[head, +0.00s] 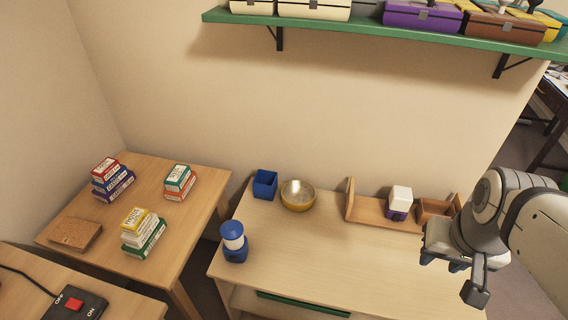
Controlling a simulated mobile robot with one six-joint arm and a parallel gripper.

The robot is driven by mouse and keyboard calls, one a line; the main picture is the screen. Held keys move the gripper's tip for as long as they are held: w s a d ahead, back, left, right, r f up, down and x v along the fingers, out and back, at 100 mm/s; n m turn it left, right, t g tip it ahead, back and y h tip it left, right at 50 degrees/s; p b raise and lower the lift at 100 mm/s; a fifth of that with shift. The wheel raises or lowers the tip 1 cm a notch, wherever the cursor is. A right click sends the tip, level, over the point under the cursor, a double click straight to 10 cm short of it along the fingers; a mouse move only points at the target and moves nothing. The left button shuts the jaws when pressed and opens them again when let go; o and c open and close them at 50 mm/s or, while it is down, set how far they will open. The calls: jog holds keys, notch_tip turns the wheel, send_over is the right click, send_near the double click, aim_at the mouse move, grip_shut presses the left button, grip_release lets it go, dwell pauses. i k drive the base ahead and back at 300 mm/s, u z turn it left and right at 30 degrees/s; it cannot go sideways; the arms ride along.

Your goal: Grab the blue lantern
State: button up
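The blue lantern (235,249) stands upright near the left end of the light wooden desk. It has a blue cap, a whitish middle band and a blue base. My gripper (462,276) is at the right side of the view, over the right part of the desk and well apart from the lantern. Its fingers are partly seen from behind, and I cannot tell how far apart they are.
A blue square cup (265,184) and a yellow bowl (298,195) stand behind the lantern. A wooden rack (371,211) holds a white-and-purple item (399,203). A green shelf (390,35) hangs above. The desk's middle (320,250) is clear. Boxes stand on the left table (150,180).

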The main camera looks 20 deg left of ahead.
aim_at(235, 244)
jog(key=z, duration=0.15)
jog(key=k, duration=0.85)
jog(key=u, duration=0.4)
jog(key=i, duration=0.5)
jog(key=u, duration=0.1)
